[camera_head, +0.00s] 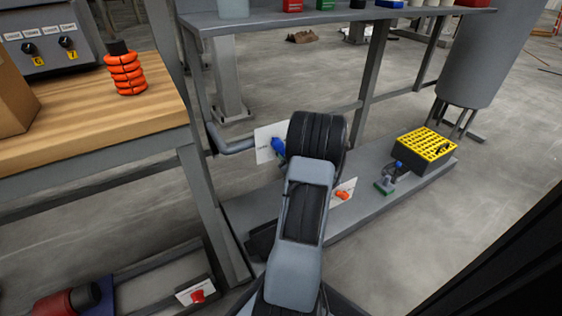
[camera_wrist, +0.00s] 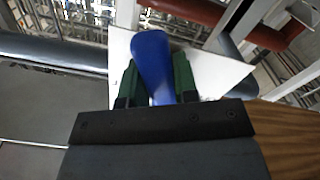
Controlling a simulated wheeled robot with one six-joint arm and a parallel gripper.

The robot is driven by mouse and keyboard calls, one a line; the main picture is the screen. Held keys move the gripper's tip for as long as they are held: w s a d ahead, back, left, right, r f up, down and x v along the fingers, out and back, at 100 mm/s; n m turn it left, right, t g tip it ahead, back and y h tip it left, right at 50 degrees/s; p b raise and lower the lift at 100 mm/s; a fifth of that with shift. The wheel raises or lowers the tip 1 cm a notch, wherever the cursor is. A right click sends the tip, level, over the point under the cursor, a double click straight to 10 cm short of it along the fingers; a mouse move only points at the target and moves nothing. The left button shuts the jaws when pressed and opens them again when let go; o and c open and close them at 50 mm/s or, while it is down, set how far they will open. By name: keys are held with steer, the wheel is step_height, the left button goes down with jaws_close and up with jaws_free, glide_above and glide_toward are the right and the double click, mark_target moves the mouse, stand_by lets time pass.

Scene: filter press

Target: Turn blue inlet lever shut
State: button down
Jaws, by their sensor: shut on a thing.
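The blue inlet lever (camera_head: 278,147) shows in the head view just left of my wrist, in front of a white label plate (camera_head: 264,151). In the wrist view the blue lever (camera_wrist: 152,62) stands between the two green fingers of my gripper (camera_wrist: 156,88), with the white plate (camera_wrist: 205,72) behind it. The gripper is shut on the lever. In the head view my arm hides the gripper fingers and part of the lever's surroundings.
A grey pipe (camera_head: 232,146) runs left of the plate. An orange-red lever (camera_head: 342,195) with a white plate lies right of my arm. A yellow-topped black crate (camera_head: 424,147) stands on the low grey platform. A wooden bench (camera_head: 100,125) is at left.

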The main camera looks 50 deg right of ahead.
steer(key=shift+s+d+r+n, duration=0.15)
steer(key=shift+d+r+n, duration=0.15)
steer(key=shift+n, duration=0.55)
steer(key=shift+s+d+r+n, duration=0.15)
steer(key=shift+d+n, duration=0.15)
steer(key=shift+n, duration=0.55)
steer(key=shift+w, duration=0.1)
steer(key=c, duration=0.9)
jaws_free()
steer(key=p+v, duration=0.3)
steer(key=v, duration=1)
steer(key=shift+s, duration=0.45)
steer(key=shift+p, duration=0.3)
